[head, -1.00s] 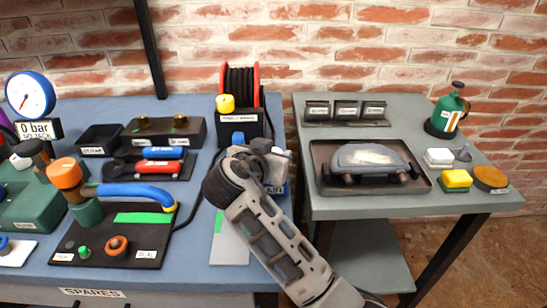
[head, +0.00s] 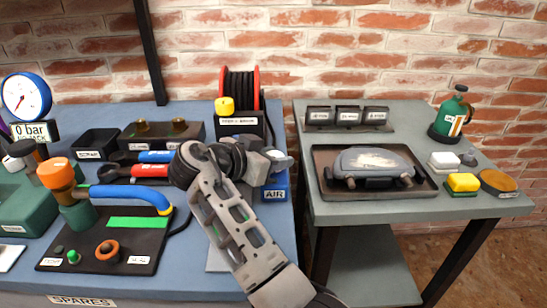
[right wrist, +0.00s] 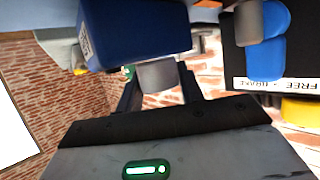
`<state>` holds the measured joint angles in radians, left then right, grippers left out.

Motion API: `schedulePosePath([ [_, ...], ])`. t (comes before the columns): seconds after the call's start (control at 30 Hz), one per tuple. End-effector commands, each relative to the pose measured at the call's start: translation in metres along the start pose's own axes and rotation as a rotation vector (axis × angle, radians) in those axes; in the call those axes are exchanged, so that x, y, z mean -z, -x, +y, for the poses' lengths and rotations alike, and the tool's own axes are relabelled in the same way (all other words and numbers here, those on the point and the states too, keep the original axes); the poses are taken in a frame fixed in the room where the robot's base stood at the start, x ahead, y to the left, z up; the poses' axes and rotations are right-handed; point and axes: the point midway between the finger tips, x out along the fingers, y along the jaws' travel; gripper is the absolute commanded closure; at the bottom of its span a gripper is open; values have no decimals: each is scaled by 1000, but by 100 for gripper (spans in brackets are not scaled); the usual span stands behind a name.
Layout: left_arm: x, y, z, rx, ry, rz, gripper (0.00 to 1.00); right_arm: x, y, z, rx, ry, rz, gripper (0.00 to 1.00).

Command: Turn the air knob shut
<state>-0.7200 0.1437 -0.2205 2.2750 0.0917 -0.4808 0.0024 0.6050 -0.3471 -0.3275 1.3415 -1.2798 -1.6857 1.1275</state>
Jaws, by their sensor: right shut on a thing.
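The blue air box (head: 275,191), labelled AIR, sits at the right edge of the blue bench in the head view. It also shows as a dark blue block in the right wrist view (right wrist: 135,30). My right gripper (head: 278,161) is at the top of this box, with my arm hiding part of it. In the right wrist view, the fingers (right wrist: 159,88) are shut on a grey piece, the air knob (right wrist: 158,75), beside the block. The knob's turn angle is hard to read. My left gripper is not in view.
A cable reel (head: 240,95) stands just behind. The grey table (head: 410,215) to the right holds a tray (head: 428,188) with a grey rounded object. A black board (head: 130,258) with a blue-handled hose part lies left. A gauge (head: 27,95) reads 0 bar.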

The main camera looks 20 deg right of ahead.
Motion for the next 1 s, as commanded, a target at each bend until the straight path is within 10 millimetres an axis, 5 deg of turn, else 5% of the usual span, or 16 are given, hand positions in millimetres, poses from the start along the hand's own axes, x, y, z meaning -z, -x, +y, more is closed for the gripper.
schedulePosePath([
  [0.17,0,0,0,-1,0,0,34,2,-1,0,-1,-3,3,86],
  [0.2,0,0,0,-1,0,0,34,2,-1,0,-1,-3,3,57],
  [0.27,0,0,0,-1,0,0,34,2,-1,0,-1,-3,3,41],
  [0.63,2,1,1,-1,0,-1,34,2,7,0,2,-1,1,41],
  [1.0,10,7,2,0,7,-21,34,4,64,0,0,-1,3,41],
])
